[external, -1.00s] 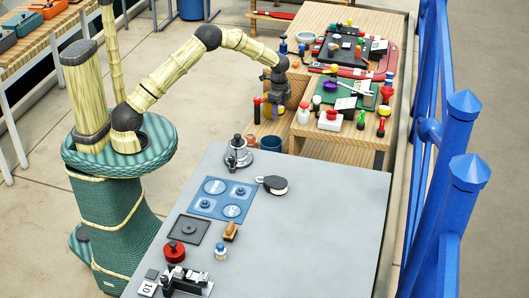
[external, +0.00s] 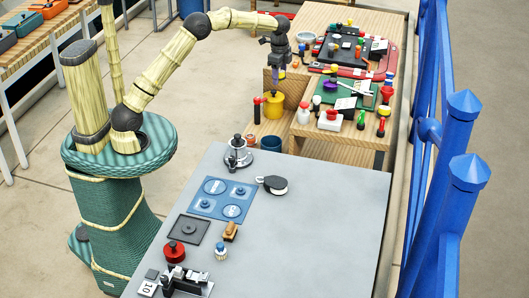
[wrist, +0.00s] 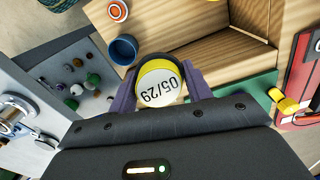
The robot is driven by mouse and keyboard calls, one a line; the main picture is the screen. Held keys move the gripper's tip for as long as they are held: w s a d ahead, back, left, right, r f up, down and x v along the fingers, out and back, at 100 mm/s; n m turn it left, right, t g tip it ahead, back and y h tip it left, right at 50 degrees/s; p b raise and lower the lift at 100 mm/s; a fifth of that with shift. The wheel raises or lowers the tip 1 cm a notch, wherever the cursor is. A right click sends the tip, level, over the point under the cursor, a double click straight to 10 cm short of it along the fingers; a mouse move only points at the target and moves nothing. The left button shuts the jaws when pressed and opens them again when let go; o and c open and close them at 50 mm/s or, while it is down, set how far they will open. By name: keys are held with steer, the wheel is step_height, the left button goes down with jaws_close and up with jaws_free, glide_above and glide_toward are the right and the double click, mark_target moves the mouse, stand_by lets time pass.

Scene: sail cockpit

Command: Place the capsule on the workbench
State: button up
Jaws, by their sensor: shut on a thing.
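The capsule appears as a yellow can (external: 273,106) under my gripper (external: 275,84) in the external view. The capsule's lower part is hidden in the wrist view. The grey-topped bench (external: 320,215) lies nearer the camera, and its edge shows at the left of the wrist view (wrist: 40,75).
A wooden crate (wrist: 190,45) is close to the capsule. A blue cup (external: 270,146) stands near the grey bench's far edge. Blue railing (external: 445,180) runs on the right.

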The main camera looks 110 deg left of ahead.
mark_target(280, 71)
step_height(280, 71, up, 8)
steer(key=shift+r, duration=0.2)
steer(key=w+d+p, duration=0.6)
steer(key=w+d, duration=0.3)
steer(key=d, duration=0.4)
steer(key=w+d+p, duration=0.6)
steer(key=w+d, duration=0.3)
steer(key=d, duration=0.5)
steer(key=w+d+p, duration=0.1)
steer(key=d+p, duration=0.3)
steer(key=d, duration=1)
steer(key=f, duration=0.5)
steer(key=shift+w+a+f, duration=0.1)
steer(key=shift+w+f, duration=0.05)
steer(key=shift+w, duration=0.1)
steer(key=shift+f+p, duration=0.7)
steer(key=shift+f, duration=2.4)
steer(key=shift+f, duration=0.15)
